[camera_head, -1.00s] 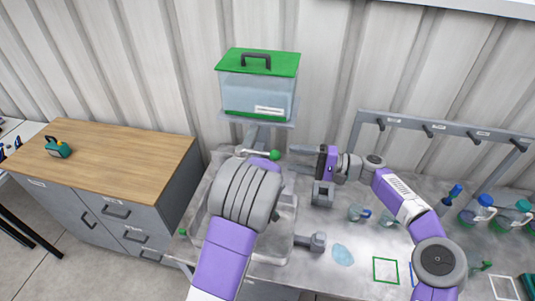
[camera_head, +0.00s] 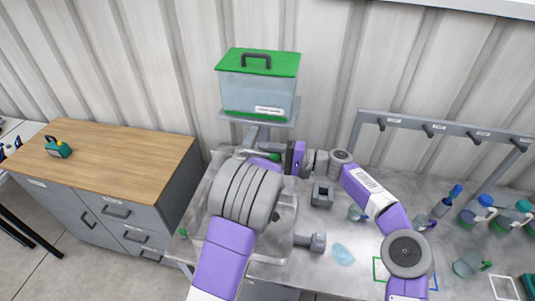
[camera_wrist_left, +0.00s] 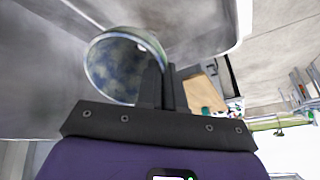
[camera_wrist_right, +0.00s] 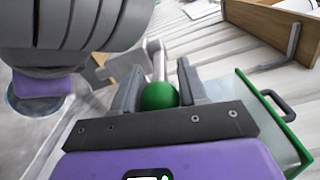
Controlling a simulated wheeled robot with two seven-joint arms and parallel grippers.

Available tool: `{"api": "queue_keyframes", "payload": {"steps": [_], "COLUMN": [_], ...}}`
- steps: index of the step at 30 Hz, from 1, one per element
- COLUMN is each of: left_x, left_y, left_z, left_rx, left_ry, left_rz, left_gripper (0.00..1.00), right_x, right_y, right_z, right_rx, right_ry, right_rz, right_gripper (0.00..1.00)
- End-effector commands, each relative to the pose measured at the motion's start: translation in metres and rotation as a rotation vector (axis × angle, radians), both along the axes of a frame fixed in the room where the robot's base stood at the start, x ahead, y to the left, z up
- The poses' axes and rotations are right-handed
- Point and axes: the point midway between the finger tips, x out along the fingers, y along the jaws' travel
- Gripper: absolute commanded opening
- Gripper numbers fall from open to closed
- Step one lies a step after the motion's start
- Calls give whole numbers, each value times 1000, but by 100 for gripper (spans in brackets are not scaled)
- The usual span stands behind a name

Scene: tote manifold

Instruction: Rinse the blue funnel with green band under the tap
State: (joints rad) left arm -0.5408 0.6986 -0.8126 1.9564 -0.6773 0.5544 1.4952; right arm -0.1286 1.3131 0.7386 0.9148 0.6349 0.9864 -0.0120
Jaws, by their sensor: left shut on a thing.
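The blue funnel (camera_wrist_left: 118,65) shows in the left wrist view, its wide mouth turned toward the camera. My left gripper (camera_wrist_left: 163,88) is shut on its rim side. In the head view my left wrist hides the funnel. The tap's green knob (camera_wrist_right: 158,96) on its grey lever (camera_wrist_right: 157,60) lies between the fingers of my right gripper (camera_wrist_right: 160,78). The fingers are close on both sides of the knob; whether they press on it is unclear.
The sink basin (camera_head: 287,215) lies under my left arm. A grey block (camera_head: 322,194), a clear puddle-like patch (camera_head: 342,254) and bottles (camera_head: 477,211) are on the metal counter to the right. A hook rail (camera_head: 455,132) stands behind. A wooden-topped cabinet (camera_head: 120,150) is at left.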

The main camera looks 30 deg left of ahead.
Motion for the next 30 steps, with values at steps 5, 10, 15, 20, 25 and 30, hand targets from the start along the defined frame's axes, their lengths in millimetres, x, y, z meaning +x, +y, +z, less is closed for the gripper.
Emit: {"api": "queue_keyframes", "payload": {"steps": [5, 10, 15, 20, 25, 30], "left_x": [0, 0, 0, 0, 0, 0], "left_y": [0, 0, 0, 0, 0, 0], "left_z": [0, 0, 0, 0, 0, 0], "left_rx": [0, 0, 0, 0, 0, 0], "left_ry": [0, 0, 0, 0, 0, 0], "left_rz": [0, 0, 0, 0, 0, 0], "left_gripper": [0, 0, 0, 0, 0, 0], "right_x": [0, 0, 0, -3, -8, -13], "right_y": [0, 0, 0, -1, -3, -2], "right_z": [0, 0, 0, 1, 1, 1], "right_rx": [0, 0, 0, 5, 4, 4], "right_ry": [0, 0, 0, 3, 3, 4], "right_rz": [0, 0, -4, -41, -106, -168], "right_gripper": [14, 0, 0, 0, 0, 0]}}
